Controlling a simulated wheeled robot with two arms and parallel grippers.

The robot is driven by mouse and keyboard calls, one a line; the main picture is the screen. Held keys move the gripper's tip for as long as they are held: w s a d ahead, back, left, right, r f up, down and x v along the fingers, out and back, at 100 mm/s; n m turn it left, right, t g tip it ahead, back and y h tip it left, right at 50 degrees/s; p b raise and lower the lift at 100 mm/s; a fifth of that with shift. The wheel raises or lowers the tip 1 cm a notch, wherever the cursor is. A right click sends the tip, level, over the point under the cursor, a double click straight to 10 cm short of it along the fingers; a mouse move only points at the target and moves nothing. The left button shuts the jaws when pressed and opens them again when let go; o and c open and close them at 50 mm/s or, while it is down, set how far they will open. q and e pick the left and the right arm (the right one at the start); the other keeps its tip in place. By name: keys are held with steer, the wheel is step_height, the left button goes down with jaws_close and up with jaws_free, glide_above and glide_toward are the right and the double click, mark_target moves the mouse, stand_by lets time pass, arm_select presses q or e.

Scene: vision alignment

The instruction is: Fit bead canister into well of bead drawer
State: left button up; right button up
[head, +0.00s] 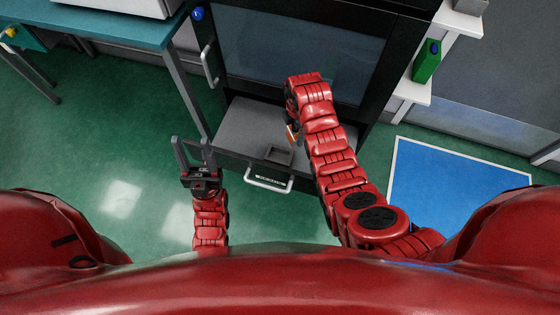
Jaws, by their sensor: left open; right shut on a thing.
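The bead drawer (240,132) is pulled out of the dark cabinet, with a grey top face. Its well (278,154) is a small dark square opening near the front, right of the drawer's middle. My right gripper (291,124) is over the drawer, behind the well, and mostly hidden by my own arm. It is shut on the bead canister (292,133), of which only a small orange and pale part shows. The canister appears apart from the well; its height above the drawer is hard to tell. My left gripper (192,152) is open and empty, left of the drawer.
The drawer's front has a pale handle (268,185). The cabinet's glass front (270,50) rises behind. A teal bench (120,25) stands at the upper left, its leg near my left gripper. A green box (426,62) sits on a shelf at right. A blue floor mat (440,185) lies right.

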steer(key=a+f+n+b, duration=0.3)
steer(key=a+f+n, duration=0.2)
steer(key=f+n, duration=0.5)
steer(key=shift+a+f+b, duration=0.15)
steer(key=shift+a+b, duration=0.1)
steer(key=shift+b, duration=0.05)
step_height(320, 180, down, 4)
steer(key=b, duration=0.3)
steer(key=shift+r, duration=0.4)
steer(key=o, duration=1.3)
